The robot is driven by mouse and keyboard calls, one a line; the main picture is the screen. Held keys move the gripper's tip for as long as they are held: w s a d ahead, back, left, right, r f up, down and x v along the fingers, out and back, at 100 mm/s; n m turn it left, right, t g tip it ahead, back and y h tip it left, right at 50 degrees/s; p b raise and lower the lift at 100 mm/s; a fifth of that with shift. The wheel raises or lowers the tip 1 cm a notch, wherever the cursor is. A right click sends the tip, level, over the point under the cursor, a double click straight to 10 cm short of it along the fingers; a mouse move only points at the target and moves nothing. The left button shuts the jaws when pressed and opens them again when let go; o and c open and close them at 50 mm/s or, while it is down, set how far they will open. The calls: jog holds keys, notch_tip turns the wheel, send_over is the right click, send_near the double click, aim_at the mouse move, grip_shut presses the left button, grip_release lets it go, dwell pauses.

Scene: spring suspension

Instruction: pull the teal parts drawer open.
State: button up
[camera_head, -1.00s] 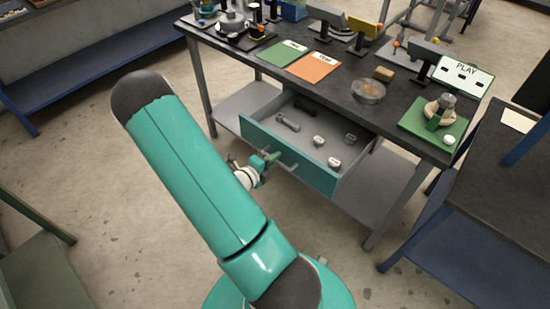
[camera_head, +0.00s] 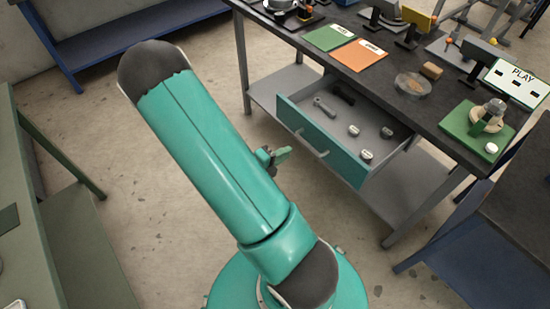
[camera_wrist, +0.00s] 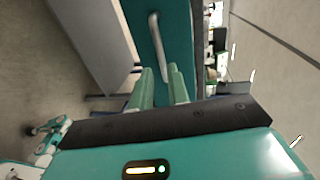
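The teal parts drawer (camera_head: 340,157) stands pulled out from under the dark workbench, with its grey inside showing. Its bar handle (camera_head: 311,144) is on the front panel. In the wrist view, the teal front (camera_wrist: 176,32) and the pale handle (camera_wrist: 155,38) are ahead of the fingers. My teal arm hides the wrist in the head view.
Inside the drawer are a grey wrench-like tool (camera_head: 324,107) and several small light pieces. The workbench (camera_head: 440,107) carries cards, a dish and a green-based fixture (camera_head: 478,128). A green bench (camera_head: 30,210) stands at left. Floor between is clear.

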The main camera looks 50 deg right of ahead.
jog(key=shift+v, duration=1.8)
jog(key=w+a+r+n+t+y, duration=0.2)
jog(key=w+a+n+t+y, duration=0.15)
jog(key=w, duration=0.35)
jog(key=w+a+r+n+t+y, duration=0.1)
jog(key=w+a+n+t+y, duration=0.1)
jog(key=w+a+n+t, duration=0.3)
jog(key=w+a+r+n+t+y, duration=0.3)
jog(key=w+a+r+n+y, duration=0.45)
jog(key=r, duration=0.25)
jog(key=s+a+r+n+g+y, duration=0.2)
jog(key=s+a+r+n+y, duration=0.2)
jog(key=s+a+r+n, duration=0.85)
jog(key=s+d+r+n+g+h, duration=0.1)
jog(key=s+d+r+n, duration=0.3)
jog(key=s+n, duration=0.4)
jog(key=shift+s+d+n+h, duration=0.2)
jog(key=shift+d+n+h, duration=0.1)
jog(key=shift+n, duration=0.35)
